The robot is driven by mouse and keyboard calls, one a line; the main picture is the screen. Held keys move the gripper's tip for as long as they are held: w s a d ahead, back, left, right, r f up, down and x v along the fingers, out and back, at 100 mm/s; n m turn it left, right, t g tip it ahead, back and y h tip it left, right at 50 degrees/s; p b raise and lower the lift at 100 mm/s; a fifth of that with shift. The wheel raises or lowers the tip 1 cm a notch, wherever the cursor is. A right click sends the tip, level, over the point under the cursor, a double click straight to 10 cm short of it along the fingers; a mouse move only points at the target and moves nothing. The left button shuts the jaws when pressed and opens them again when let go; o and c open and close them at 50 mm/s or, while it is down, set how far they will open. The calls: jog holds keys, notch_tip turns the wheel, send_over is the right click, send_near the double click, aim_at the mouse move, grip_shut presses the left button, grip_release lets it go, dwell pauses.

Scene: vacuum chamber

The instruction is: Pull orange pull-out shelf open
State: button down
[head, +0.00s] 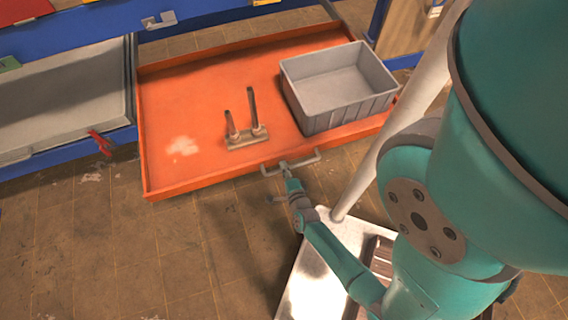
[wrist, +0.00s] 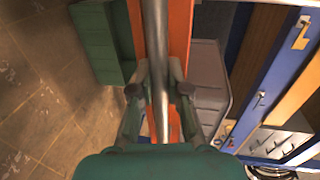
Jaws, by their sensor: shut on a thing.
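The orange pull-out shelf (head: 205,100) extends out from the blue rack over the tiled floor. Its metal handle (head: 305,160) is on the middle of the front edge. My gripper (head: 285,165) is at the handle, shut on its bar. In the wrist view the handle bar (wrist: 158,75) runs upright between the two fingers of my gripper (wrist: 157,92), with the orange shelf front (wrist: 180,30) behind it. The exact finger contact is small in the head view.
A grey bin (head: 340,85) and a small stand with two upright posts (head: 246,135) rest on the shelf. A grey shelf (head: 60,100) with a red latch (head: 101,142) is at the left. The floor (head: 130,240) in front is clear at the left.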

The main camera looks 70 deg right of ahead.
jog(key=c, duration=1.1)
grip_release()
jog(key=shift+c, duration=0.2)
jog(key=v, duration=1.1)
jog(key=shift+s+a, duration=0.2)
jog(key=shift+a, duration=0.2)
jog(key=shift+s, duration=0.1)
jog(key=shift+a+r, duration=0.1)
